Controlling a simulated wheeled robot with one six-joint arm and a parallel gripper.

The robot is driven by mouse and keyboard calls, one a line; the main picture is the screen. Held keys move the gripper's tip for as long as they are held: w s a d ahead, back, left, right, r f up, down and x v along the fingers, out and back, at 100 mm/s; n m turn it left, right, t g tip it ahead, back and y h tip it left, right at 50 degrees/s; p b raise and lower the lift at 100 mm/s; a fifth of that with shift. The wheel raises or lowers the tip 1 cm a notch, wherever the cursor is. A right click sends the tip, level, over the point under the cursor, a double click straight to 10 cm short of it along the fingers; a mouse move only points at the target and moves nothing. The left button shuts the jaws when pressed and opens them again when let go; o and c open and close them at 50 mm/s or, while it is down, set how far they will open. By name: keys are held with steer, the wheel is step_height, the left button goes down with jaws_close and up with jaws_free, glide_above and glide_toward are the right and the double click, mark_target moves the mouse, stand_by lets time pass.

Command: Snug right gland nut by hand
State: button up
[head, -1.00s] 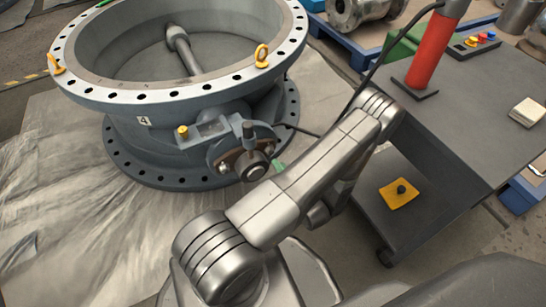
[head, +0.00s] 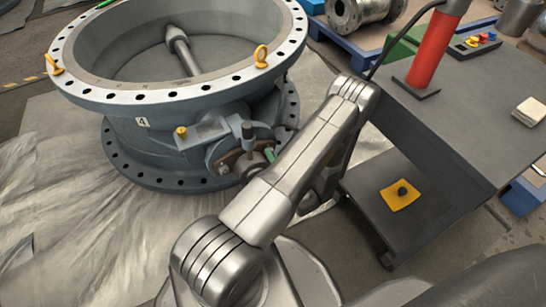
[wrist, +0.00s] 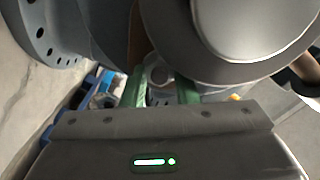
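The large grey butterfly valve (head: 160,135) lies with its bore up in the head view. The right gland nut is hidden behind my arm in the head view. My gripper shows there only as a sliver of green (head: 269,153) beside the gland. In the wrist view my gripper (wrist: 161,82) has its two green fingers apart. A small round metal part (wrist: 159,73) shows beyond and between them; I cannot tell if it is the nut or touches a finger.
A large grey cylinder (wrist: 250,35) looms close above the right finger in the wrist view. A dark cart (head: 455,140) with a red cylinder (head: 432,55) stands at the right. Lifting eyes (head: 261,56) rise from the valve's upper flange.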

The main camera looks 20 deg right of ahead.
steer(key=shift+m+b, duration=1.05)
steer(key=shift+m, duration=1.35)
steer(key=o, duration=0.7)
steer(key=shift+s, duration=0.1)
steer(key=s+p, duration=0.1)
steer(key=s, duration=0.3)
steer(key=s+p, duration=0.1)
steer(key=s, duration=0.4)
steer(key=s+d+p, duration=0.1)
steer(key=s, duration=0.3)
steer(key=shift+s, duration=0.3)
steer(key=shift+w, duration=0.1)
